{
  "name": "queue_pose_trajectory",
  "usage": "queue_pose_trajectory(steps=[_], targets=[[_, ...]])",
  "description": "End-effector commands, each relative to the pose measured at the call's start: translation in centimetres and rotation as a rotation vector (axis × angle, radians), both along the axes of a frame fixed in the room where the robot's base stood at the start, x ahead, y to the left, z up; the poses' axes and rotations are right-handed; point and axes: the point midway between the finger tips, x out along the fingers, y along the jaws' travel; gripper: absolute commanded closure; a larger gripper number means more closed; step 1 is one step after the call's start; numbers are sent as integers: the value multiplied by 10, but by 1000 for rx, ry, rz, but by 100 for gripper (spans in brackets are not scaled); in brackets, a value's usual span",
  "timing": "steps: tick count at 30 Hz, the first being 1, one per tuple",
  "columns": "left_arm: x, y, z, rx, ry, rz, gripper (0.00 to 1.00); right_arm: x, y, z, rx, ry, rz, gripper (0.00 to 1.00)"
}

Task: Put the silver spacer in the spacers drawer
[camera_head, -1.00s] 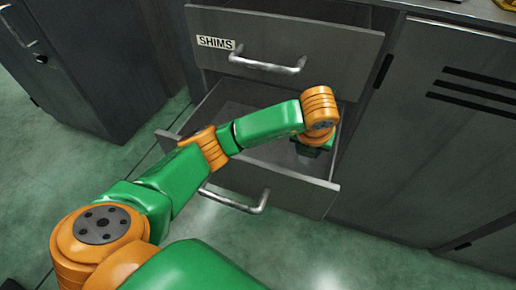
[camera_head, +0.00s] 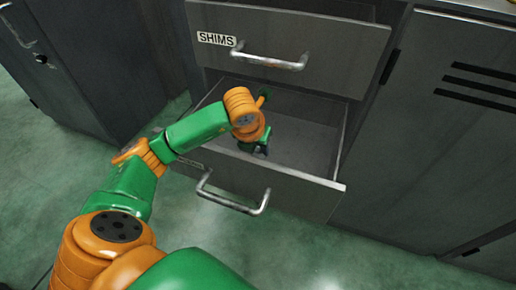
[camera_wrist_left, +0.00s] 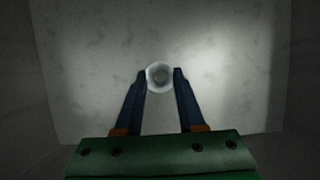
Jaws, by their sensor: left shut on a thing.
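The silver spacer (camera_wrist_left: 159,77) is a small round ring, seen end-on between my left gripper's fingertips in the left wrist view. My left gripper (camera_wrist_left: 160,84) is shut on it. In the head view the left gripper (camera_head: 260,150) points down into the open lower drawer (camera_head: 305,140), near its front wall; the spacer is hidden there. The pale drawer floor lies beneath the spacer in the wrist view, and the gap to it is hard to judge. The lower drawer's label is small and unreadable, partly behind my arm. My right gripper is not in view.
The drawer above, labelled SHIMS (camera_head: 290,45), is also pulled out and overhangs the back of the lower one. A grey cabinet door (camera_head: 430,130) stands to the right, another cabinet (camera_head: 85,75) to the left. The right part of the lower drawer is empty.

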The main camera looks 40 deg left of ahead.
Motion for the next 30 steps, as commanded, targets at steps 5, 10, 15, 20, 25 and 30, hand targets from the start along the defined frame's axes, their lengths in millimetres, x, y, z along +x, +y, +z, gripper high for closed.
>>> queue_pose_trajectory(steps=[5, 10, 15, 20, 25, 30], targets=[[0, 0, 1, -1, -1, 0, 100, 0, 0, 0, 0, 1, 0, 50], [0, 0, -1, 0, -1, 0, 40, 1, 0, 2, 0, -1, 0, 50], [0, -1, 0, 0, -1, 0, 32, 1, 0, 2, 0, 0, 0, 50], [0, -1, 0, -1, -1, 0, 32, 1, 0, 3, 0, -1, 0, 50], [-6, -3, 24, -1, -4, -2, 32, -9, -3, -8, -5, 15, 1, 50], [-22, -6, 64, 1, -5, -1, 32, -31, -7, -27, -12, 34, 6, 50]])
